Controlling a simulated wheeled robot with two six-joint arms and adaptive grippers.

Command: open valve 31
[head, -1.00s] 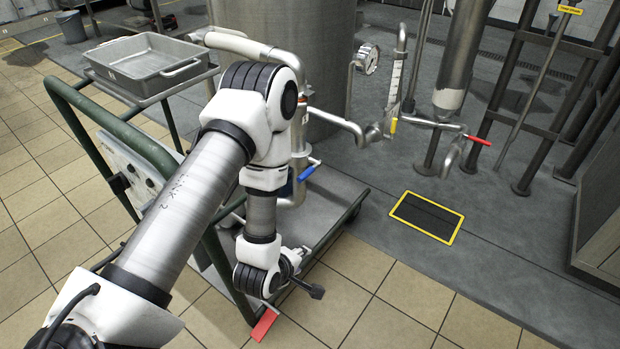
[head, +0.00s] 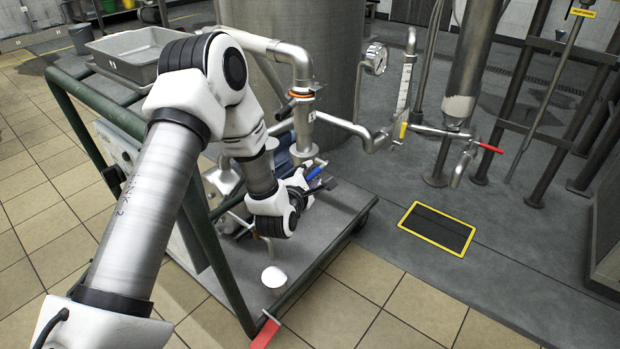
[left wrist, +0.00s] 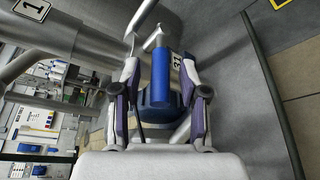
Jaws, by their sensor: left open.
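In the head view the blue handle (head: 314,173) is partly hidden by my gripper, low on the pipework over the cart. My left gripper (head: 320,182) is at the handle in the head view. In the left wrist view my left gripper (left wrist: 160,75) is open, with one finger on each side of the handle and gaps visible. My right gripper is not in view.
The cart deck (head: 330,215) lies under my gripper, with its green rail (head: 205,240) close to my arm. A grey tray (head: 140,52) sits at the upper left. A red-handled valve (head: 490,148) and yellow-framed floor grate (head: 437,229) are to the right.

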